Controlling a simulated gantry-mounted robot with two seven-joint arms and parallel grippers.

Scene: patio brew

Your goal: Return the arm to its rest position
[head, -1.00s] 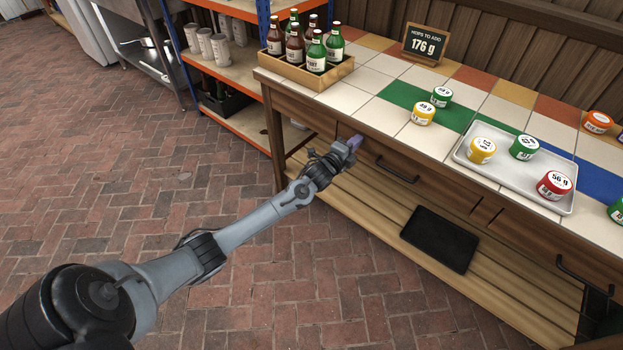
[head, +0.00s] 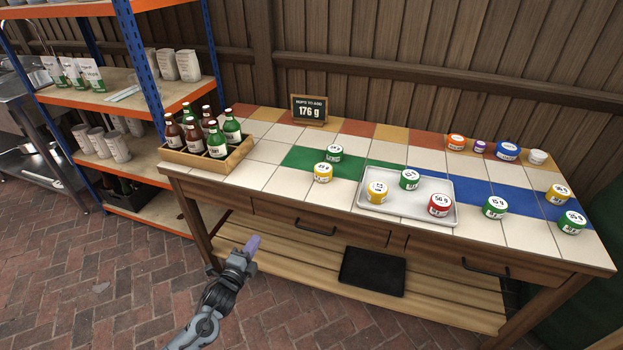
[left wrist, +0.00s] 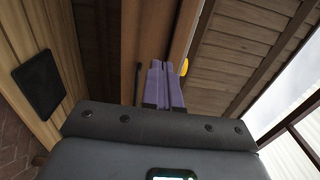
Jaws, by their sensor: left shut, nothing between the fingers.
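My left arm comes in at the bottom of the head view. Its gripper (head: 252,243) has purple fingers and is shut and empty. It hangs in front of the tiled table (head: 270,152), below the tabletop edge and apart from it. In the left wrist view the purple fingers (left wrist: 165,84) are pressed together with nothing between them. My right gripper is not in view.
On the tabletop stand a wooden crate (head: 240,152) of bottles, a sign (head: 309,109), a tray (head: 400,207) with several tins and other loose tins. A black mat (head: 372,271) lies on the lower shelf. Orange shelving (head: 110,95) stands at left. The brick floor (head: 100,275) before the table is clear.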

